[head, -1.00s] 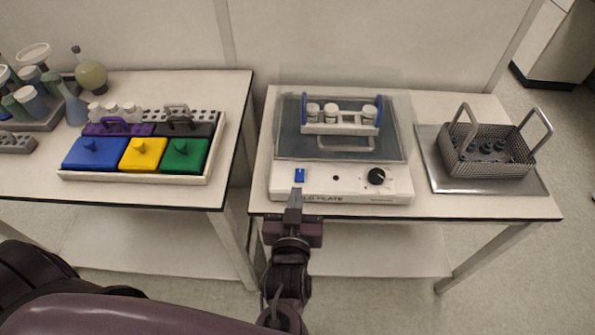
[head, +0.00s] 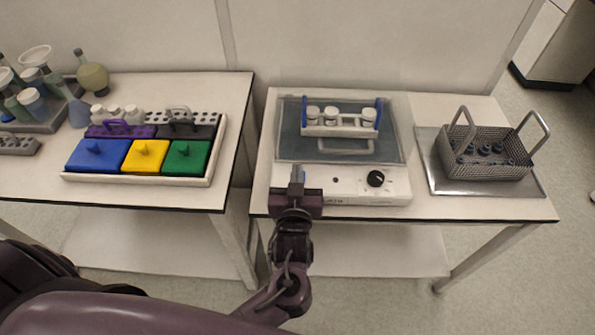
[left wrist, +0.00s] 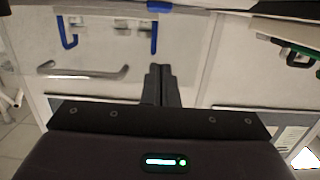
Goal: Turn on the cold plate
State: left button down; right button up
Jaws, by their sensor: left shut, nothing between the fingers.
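The cold plate (head: 335,195) is a white box with a dark, flat top, on the right-hand table in the head view. Its front panel has a black round knob (head: 376,179) at the right and a blue switch (head: 299,172) at the left, now mostly covered by my gripper. My left gripper (head: 297,174) is shut and empty, its tips over the switch area. Whether they touch the switch I cannot tell. The closed fingers also show in the left wrist view (left wrist: 160,84). My right gripper is not in view.
A rack with white-capped vials (head: 340,131) stands on the plate's top. A wire basket (head: 486,154) sits on a metal tray at the right. On the left table are a white tray with coloured lidded boxes (head: 143,178) and glassware. A gap separates the tables.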

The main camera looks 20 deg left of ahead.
pick_arm(q)
jog(key=shift+x, duration=1.1)
jog(key=shift+w+a+f, duration=0.1)
jog(key=shift+w+f, duration=0.05)
jog(key=shift+f, duration=0.45)
jog(key=shift+w+f, duration=0.15)
jog(key=shift+f, duration=0.45)
jog(key=shift+f+p, duration=0.3)
jog(key=shift+f, duration=0.55)
